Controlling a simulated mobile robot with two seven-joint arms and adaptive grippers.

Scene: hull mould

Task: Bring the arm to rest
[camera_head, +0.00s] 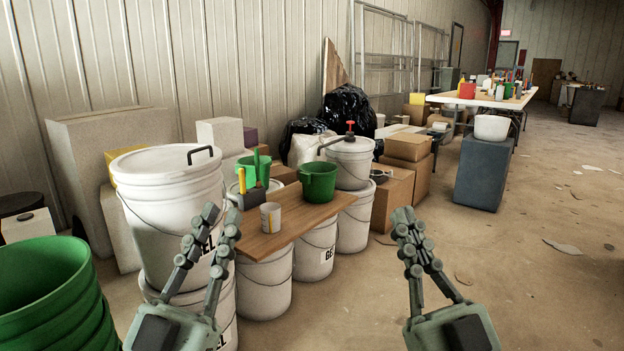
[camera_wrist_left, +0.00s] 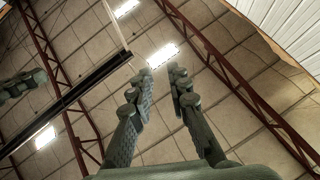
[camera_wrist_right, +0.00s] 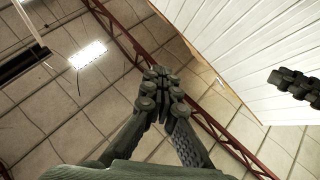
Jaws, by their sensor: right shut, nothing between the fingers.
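My left gripper (camera_head: 221,222) points up in front of the white buckets, in the lower left middle of the head view. Its two fingers stand apart with nothing between them; the gap also shows in the left wrist view (camera_wrist_left: 158,82). My right gripper (camera_head: 404,217) is raised over the bare floor, right of the buckets. Its fingertips are together and empty, as the right wrist view (camera_wrist_right: 160,82) shows. Both wrist views look up at the roof.
A white bucket (camera_head: 165,210) stands stacked behind my left gripper. A wooden board (camera_head: 285,228) on buckets bears a green pot (camera_head: 318,181) and a cup (camera_head: 270,217). Green tubs (camera_head: 45,285) stand at left. Cardboard boxes (camera_head: 408,146) stand farther back. Floor (camera_head: 545,270) at right is mostly clear.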

